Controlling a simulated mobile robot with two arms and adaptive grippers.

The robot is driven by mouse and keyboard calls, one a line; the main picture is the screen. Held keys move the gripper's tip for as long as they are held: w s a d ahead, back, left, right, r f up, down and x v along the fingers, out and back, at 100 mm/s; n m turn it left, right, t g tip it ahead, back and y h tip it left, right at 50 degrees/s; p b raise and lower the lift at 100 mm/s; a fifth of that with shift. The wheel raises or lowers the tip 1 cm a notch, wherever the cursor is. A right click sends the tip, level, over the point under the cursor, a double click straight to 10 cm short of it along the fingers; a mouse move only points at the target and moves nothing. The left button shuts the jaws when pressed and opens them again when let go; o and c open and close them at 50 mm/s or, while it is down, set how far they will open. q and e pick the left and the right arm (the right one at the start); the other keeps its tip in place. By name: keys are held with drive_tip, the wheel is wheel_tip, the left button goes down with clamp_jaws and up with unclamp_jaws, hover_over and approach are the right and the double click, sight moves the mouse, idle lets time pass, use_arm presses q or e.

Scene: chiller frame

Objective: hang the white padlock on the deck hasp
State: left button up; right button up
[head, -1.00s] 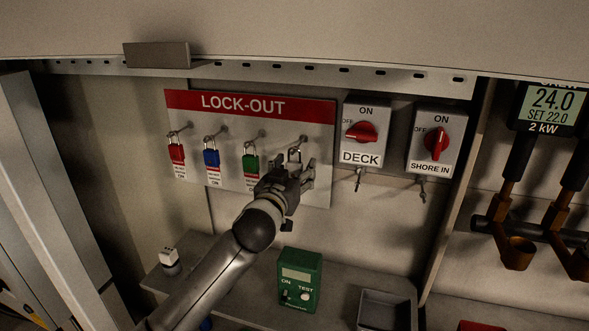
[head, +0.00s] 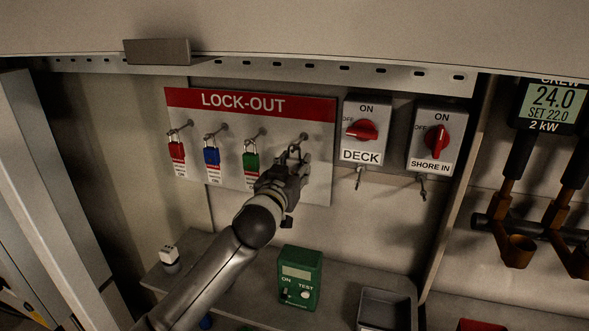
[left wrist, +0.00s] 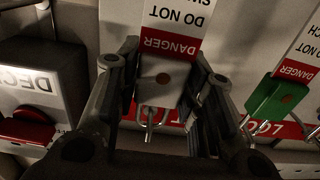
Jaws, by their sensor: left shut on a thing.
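My left gripper (head: 293,168) is at the rightmost peg of the lock-out board. In the left wrist view, which is upside down, its fingers are shut on the pale body of the white padlock (left wrist: 161,82). The padlock's shackle (left wrist: 151,117) is still around the peg, and a red and white danger tag (left wrist: 172,40) hangs with it. In the head view the gripper hides most of the padlock. The deck hasp (head: 359,178) hangs empty under the DECK switch (head: 363,133), to the right of the gripper. My right gripper is not in view.
Red (head: 177,152), blue (head: 212,156) and green (head: 250,162) padlocks hang left of the gripper. The SHORE IN switch (head: 436,141) has its own hasp (head: 422,187). A green tester (head: 300,277) and grey tray (head: 387,309) are on the shelf below. The space before the deck hasp looks clear.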

use_arm(q)
drive_tip(key=shift+r, duration=0.45)
drive_tip(key=shift+s+r+b, duration=0.15)
drive_tip(key=shift+b, duration=0.15)
drive_tip(key=b+v, duration=0.4)
drive_tip(key=v, duration=1.3)
drive_tip(key=shift+s+a, duration=0.15)
drive_tip(key=shift+s, duration=0.2)
drive_tip(key=shift+r, duration=0.1)
